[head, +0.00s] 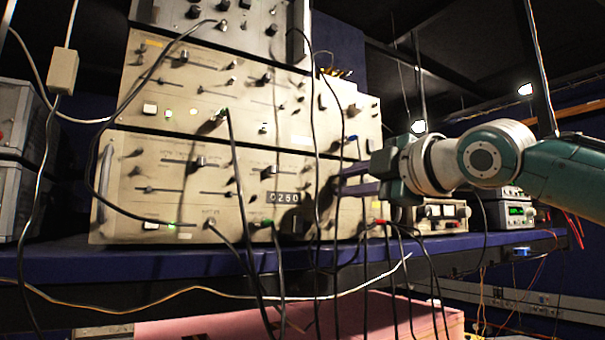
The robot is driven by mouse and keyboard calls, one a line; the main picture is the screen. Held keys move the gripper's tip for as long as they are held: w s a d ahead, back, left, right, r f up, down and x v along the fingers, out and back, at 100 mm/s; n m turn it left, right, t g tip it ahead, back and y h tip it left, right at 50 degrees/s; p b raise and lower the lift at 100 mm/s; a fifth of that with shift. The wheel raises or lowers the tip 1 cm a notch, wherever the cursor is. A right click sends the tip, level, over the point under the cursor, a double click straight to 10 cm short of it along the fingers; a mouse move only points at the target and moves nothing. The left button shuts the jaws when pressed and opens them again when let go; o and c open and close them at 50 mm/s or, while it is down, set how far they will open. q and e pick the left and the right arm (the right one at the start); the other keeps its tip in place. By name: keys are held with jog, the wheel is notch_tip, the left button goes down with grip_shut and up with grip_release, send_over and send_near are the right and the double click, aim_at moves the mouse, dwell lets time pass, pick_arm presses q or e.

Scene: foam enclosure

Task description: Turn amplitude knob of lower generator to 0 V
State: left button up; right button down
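The lower generator (150,212) is a beige box with sliders, small knobs and a counter display (283,197) that seems to read 0250. It stands on a blue shelf under a similar upper generator (150,100). My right gripper (342,180) reaches in from the right, its dark fingers pointing left in front of the right part of the lower generator's panel. Dark shapes and shadows lie on the panel there. I cannot tell which control is the amplitude knob, whether the fingers touch one, or how far apart they are. My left gripper is not in view.
Several black cables hang in front of both generators and past the blue shelf (150,266). Small instruments (435,214) stand to the right, behind my arm. A pink foam block (220,325) lies below the shelf.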

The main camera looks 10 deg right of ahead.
jog(key=n+p, duration=0.2)
jog(key=n, duration=0.1)
jog(key=shift+r+n, duration=0.1)
jog(key=shift+n, duration=0.3)
jog(key=shift+n+p, duration=0.45)
jog(key=shift+n, duration=0.05)
jog(key=shift+a, duration=0.1)
jog(key=c, duration=0.7)
grip_release()
